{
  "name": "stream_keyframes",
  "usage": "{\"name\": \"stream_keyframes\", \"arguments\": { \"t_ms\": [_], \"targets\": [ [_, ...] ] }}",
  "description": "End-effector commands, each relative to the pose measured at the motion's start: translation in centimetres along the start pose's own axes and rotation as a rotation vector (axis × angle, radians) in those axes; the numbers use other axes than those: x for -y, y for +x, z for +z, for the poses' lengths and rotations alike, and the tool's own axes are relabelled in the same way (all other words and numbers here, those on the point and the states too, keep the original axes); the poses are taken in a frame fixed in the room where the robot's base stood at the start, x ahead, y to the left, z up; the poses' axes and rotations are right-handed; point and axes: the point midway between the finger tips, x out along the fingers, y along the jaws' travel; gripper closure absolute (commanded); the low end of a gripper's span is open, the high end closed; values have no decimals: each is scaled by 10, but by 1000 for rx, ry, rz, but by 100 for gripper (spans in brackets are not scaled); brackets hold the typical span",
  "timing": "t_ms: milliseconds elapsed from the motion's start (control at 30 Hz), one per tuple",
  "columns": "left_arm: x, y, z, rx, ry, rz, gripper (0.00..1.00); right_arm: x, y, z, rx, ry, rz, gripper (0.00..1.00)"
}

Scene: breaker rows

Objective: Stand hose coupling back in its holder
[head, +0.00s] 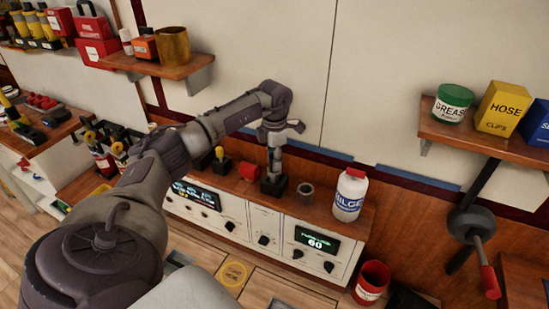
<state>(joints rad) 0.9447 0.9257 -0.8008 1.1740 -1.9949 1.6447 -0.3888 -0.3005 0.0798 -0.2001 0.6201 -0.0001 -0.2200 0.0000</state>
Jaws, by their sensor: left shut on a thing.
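My left arm reaches across from the left to the shelf above the control panel. My left gripper (275,147) points down and is shut on a small grey metallic piece, which looks like the hose coupling (274,165). The coupling is upright, directly over a black square block that looks like its holder (274,186). Its lower end meets the block's top in the picture; I cannot tell how deep it sits. The fingers hide part of the coupling. My right gripper is not in view.
A short grey hollow cylinder (305,193) and a white bilge bottle (349,194) stand to the right of the holder. A red block (249,172) and a black piece with a yellow knob (220,160) stand to its left. A red cup (371,282) stands lower right.

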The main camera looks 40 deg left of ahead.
Motion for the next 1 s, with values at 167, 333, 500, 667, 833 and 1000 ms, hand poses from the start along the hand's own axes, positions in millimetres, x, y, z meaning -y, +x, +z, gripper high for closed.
{"name": "stream_keyframes", "arguments": {
  "t_ms": [167,333,500,667,833,1000],
  "targets": [
    [0,7,0,1,0,0,100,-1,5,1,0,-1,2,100],
    [0,13,0,1,0,0,100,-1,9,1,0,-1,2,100],
    [0,19,0,1,0,0,100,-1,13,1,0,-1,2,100],
    [0,25,0,1,0,0,100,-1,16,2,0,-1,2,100],
    [0,29,0,1,0,0,64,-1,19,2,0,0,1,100],
    [0,28,0,1,0,0,36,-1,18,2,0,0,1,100]
  ]
}}
